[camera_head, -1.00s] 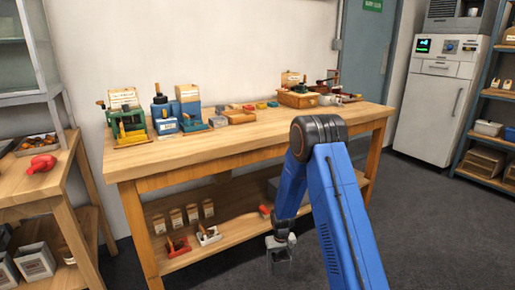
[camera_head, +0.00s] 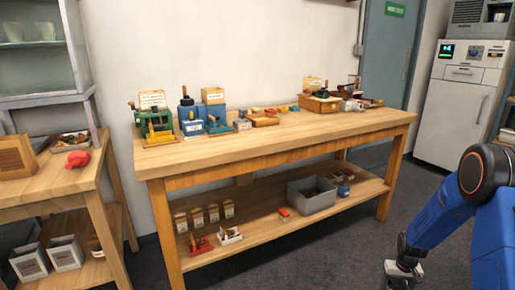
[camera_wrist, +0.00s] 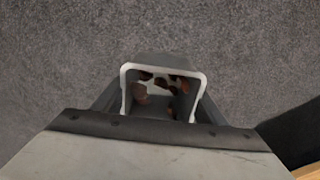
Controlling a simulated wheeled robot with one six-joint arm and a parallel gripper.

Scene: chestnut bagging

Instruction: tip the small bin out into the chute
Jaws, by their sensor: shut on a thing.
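The small bin (camera_wrist: 163,72) shows in the wrist view as a grey box with a pale rim. Several brown chestnuts (camera_wrist: 160,80) lie inside it. My gripper (camera_wrist: 160,108) is shut on the bin, with a dark finger on each side of it. In the head view my gripper (camera_head: 403,272) is low at the bottom right, in front of the workbench and above the floor. The bin is hard to make out there. I cannot make out a chute in either view.
A wooden workbench (camera_head: 280,138) crosses the middle, with tools on top and a grey tub (camera_head: 312,195) on its lower shelf. A wooden side table (camera_head: 50,187) with a red object (camera_head: 78,160) stands at left. Grey floor is free in front.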

